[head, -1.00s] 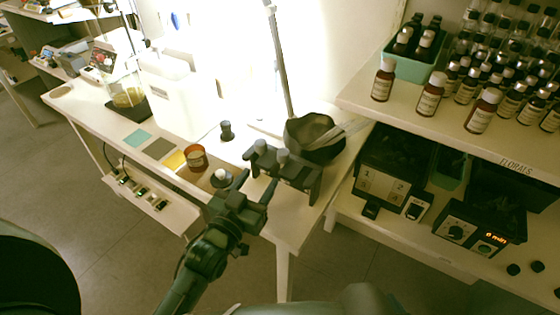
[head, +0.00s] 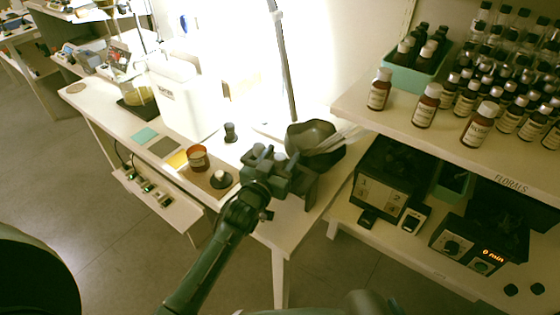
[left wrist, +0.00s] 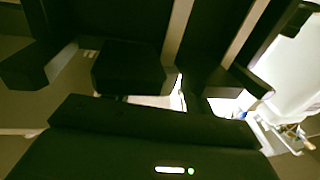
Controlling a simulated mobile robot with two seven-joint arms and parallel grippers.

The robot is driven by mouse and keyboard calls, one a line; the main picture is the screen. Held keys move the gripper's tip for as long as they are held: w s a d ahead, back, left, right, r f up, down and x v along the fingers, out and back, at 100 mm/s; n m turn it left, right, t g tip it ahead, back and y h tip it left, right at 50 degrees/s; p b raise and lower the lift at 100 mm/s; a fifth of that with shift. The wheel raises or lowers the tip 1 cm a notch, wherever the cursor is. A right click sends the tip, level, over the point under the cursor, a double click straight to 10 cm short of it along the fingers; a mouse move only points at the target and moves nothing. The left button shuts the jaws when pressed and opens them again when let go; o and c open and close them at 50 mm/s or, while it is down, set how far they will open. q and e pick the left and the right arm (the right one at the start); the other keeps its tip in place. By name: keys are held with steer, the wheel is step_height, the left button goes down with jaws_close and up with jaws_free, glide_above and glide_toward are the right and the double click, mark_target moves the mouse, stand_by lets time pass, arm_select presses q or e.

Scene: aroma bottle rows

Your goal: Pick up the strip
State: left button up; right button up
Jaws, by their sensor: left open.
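Pale thin strips (head: 343,138) stick out to the right of a dark bowl-like vessel (head: 308,137) on the bench. Which one is the task's strip, I cannot tell. My left gripper (head: 276,166) is open, in front of and left of the strips. It overlaps a dark stand (head: 312,184) in the head view, so contact is unclear. In the left wrist view the open jaws (left wrist: 140,78) flank a dark block (left wrist: 128,64), with two pale narrow bands (left wrist: 178,30) beyond; I cannot tell whether they are strips. My right gripper is not in view.
An amber jar (head: 198,158), a white-topped jar (head: 221,179) and a small dark bottle (head: 231,133) stand left of the gripper. A lamp post (head: 284,65) rises behind. At the right is a shelf (head: 375,120) of amber bottles above two dark devices.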

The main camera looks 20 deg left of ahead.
arm_select(q)
steer(key=c, duration=0.9)
steer(key=shift+o, duration=0.2)
step_height(320, 180, up, 18)
steer(key=p, duration=0.1)
steer(key=shift+p, duration=0.4)
